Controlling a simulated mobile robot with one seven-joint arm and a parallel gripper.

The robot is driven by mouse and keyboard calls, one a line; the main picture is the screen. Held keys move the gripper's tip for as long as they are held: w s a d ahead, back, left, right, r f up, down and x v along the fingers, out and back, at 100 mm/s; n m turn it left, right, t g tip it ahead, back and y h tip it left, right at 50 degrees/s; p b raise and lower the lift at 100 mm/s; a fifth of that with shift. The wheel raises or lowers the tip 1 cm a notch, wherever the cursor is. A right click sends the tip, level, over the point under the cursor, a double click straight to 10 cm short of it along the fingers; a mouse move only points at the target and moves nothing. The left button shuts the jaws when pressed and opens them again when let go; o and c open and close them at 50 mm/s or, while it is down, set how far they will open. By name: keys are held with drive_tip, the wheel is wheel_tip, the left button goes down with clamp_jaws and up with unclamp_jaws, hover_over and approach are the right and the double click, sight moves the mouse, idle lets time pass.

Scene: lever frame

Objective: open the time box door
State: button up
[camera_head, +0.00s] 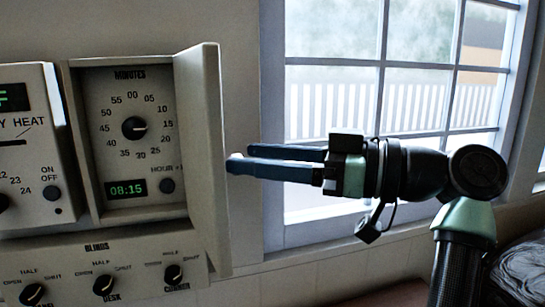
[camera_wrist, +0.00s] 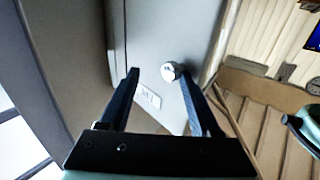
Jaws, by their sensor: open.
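The time box (camera_head: 130,130) is a grey box with a MINUTES dial and a green 08:15 display. Its door (camera_head: 208,150) stands swung outward at the box's right side, so the dial and display show. In the wrist view, the door's outer face (camera_wrist: 165,40) carries a small label and a round pale knob (camera_wrist: 170,71). My gripper (camera_head: 240,163) is open to the right of the door, with its fingertips close to the door's outer face. In the wrist view, the knob appears between my fingertips (camera_wrist: 158,75), nearer the right finger. I cannot tell whether they touch it.
A heat control box (camera_head: 30,140) stands left of the time box. A BLINDS panel (camera_head: 100,270) with several knobs lies below. A window (camera_head: 400,90) is behind my arm, with clear space between the door and the window frame.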

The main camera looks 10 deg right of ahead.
drive_tip(key=shift+o, duration=1.1)
drive_tip(key=shift+w+a, duration=0.4)
drive_tip(key=shift+a, duration=0.05)
drive_tip(key=shift+s, duration=0.1)
drive_tip(key=shift+d+f, duration=0.1)
drive_tip(key=shift+d, duration=0.1)
drive_tip(key=b+v, duration=0.3)
drive_tip(key=v, duration=1)
drive_tip(key=shift+s, duration=0.2)
drive_tip(key=shift+d, duration=0.1)
